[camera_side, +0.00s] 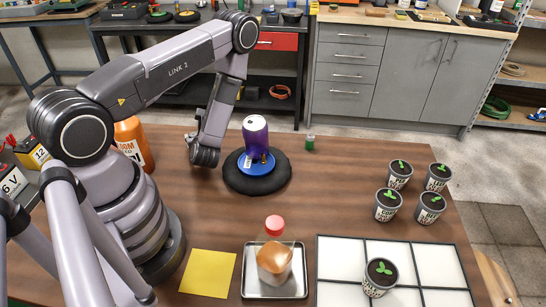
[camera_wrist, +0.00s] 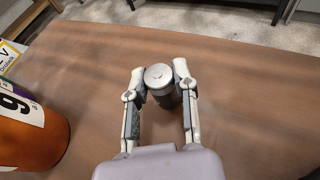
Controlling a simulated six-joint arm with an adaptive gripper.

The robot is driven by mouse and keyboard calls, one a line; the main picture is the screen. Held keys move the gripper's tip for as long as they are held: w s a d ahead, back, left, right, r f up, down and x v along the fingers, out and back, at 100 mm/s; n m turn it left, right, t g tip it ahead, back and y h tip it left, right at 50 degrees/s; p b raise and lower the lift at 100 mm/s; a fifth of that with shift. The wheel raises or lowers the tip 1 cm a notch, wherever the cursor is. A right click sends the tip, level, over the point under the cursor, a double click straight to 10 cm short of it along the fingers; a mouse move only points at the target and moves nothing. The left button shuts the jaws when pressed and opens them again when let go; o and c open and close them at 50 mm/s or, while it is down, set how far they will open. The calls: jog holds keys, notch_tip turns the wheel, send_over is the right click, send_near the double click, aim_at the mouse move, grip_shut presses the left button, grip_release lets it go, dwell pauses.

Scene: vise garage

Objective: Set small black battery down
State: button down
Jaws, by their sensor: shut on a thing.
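The small black battery (camera_wrist: 162,82) shows in the wrist view as a short dark cylinder with a silvery top face. It stands about upright between the two fingers of my gripper (camera_wrist: 159,73). The fingers are shut on its sides. Brown tabletop (camera_wrist: 240,110) shows around it; I cannot tell whether its base touches the table. In the side view my wrist is low at the table's far left part, and it hides the fingers and the battery.
An orange bottle (camera_side: 133,145) stands left of my wrist; an orange container (camera_wrist: 30,130) shows at left in the wrist view. A purple can (camera_side: 255,135) and blue disc (camera_side: 248,167) sit on a black round base (camera_side: 262,186). Labelled batteries (camera_side: 32,153) are at far left.

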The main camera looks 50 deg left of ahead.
jog(key=c, duration=0.9)
grip_release()
jog(key=shift+r, duration=0.45)
jog(key=v, duration=1.2)
notch_tip(320, 180, up, 18)
jog(key=s+n+g+h, duration=0.2)
jog(key=n+g, duration=0.4)
jog(key=n, duration=0.7)
jog(key=s+d+r+n+t+h, duration=0.2)
jog(key=d+r+h, duration=0.1)
jog(key=d+r, duration=0.1)
jog(key=s+d+r+n+t+h, duration=0.2)
jog(key=d+r+n+t+h, duration=0.1)
jog(key=r, duration=0.3)
jog(key=s+d+r+n+t+h, duration=0.2)
jog(key=d+r+t+h, duration=0.1)
jog(key=d+r+h, duration=0.2)
jog(key=shift+s+d+r+n, duration=0.15)
jog(key=shift+s+d+n, duration=0.05)
jog(key=shift+d+n, duration=0.1)
